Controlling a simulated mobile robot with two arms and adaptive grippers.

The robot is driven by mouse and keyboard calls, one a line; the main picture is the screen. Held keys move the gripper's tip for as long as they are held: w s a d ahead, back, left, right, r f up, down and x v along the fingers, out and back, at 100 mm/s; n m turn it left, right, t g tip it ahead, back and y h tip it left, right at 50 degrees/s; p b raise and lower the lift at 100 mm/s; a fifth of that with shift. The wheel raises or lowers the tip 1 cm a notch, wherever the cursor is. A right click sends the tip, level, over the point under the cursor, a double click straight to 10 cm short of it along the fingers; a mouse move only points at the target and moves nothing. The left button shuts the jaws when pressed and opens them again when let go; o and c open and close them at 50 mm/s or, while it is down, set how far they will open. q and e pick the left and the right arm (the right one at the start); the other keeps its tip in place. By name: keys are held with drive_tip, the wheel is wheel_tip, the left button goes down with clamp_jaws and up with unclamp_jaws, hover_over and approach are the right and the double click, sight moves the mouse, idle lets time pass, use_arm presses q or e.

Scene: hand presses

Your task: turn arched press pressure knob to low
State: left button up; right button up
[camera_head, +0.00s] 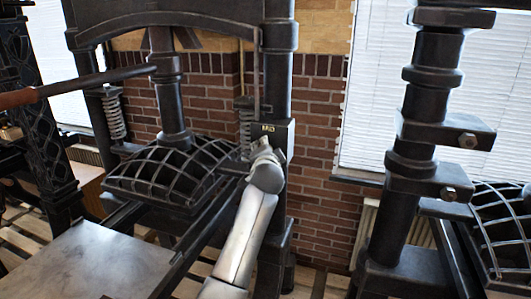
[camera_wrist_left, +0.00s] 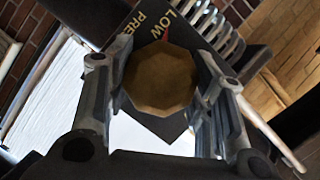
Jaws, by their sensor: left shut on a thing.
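The arched press (camera_head: 175,22) stands at left, with a black frame and an arched top beam. A dark box (camera_head: 283,133) with a small yellow label is on its right post. My left gripper (camera_head: 260,155) is at that box, and the knob is largely hidden behind it there. In the left wrist view the brass, many-sided pressure knob (camera_wrist_left: 160,78) sits between the two fingers of my left gripper (camera_wrist_left: 162,82), which is shut on it. Yellow letters "LOW" and "PRE" show on the dark plate (camera_wrist_left: 150,22) beyond it, with a small red mark near "LOW". My right gripper is not in view.
A wooden-handled bar (camera_head: 90,83) reaches across the arched press above its ribbed platen (camera_head: 172,172). A flat grey bed (camera_head: 85,265) lies at lower left. A second black press (camera_head: 425,90) stands at right. A brick wall (camera_head: 315,110) is behind.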

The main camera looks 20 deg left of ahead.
use_arm(q)
drive_tip(key=shift+f, duration=0.15)
drive_tip(key=o, duration=1)
drive_tip(key=shift+c, duration=0.2)
drive_tip(key=shift+o, duration=0.4)
drive_tip(key=v, duration=1.2)
